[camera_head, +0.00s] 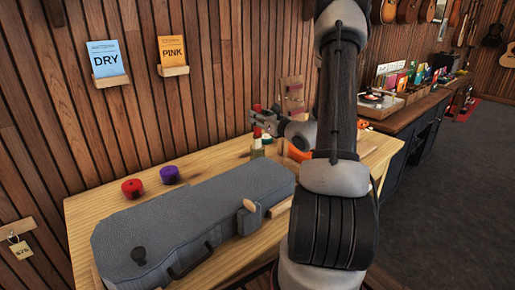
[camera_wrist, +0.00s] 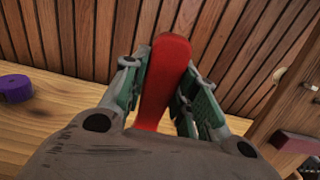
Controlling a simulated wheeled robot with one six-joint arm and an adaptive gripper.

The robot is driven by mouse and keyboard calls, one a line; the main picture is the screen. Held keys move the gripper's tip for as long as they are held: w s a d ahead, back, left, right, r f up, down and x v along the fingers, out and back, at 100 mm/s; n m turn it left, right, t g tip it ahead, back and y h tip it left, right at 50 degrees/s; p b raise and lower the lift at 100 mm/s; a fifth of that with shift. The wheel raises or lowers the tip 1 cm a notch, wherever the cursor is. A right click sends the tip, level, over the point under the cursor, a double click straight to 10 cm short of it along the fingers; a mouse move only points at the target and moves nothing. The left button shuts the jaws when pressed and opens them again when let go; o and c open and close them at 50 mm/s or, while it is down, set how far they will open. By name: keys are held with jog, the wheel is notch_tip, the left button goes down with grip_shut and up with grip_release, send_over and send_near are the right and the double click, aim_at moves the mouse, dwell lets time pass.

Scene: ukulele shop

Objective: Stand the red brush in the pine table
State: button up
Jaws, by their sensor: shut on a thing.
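The red brush (camera_wrist: 165,80) stands between the two fingers of my gripper (camera_wrist: 163,88) in the wrist view, which are shut on it. In the head view the red brush (camera_head: 257,132) shows as a small upright red piece with a paler part below it, at my gripper (camera_head: 264,119). It is over the far part of the pine table (camera_head: 85,208). I cannot tell whether its lower end touches the table; the wrist view hides that end.
A grey instrument case (camera_head: 190,215) fills the table's front. A red tub (camera_head: 132,188) and a purple tub (camera_head: 169,174) stand behind it. An orange item (camera_head: 297,153) lies right of the brush, partly hidden by my arm. A wooden rack (camera_head: 291,95) stands at the back.

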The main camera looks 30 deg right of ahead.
aim_at(259, 134)
notch_tip(259, 134, down, 7)
dwell(0.3)
jog(key=o, duration=1)
jog(key=shift+f, duration=0.15)
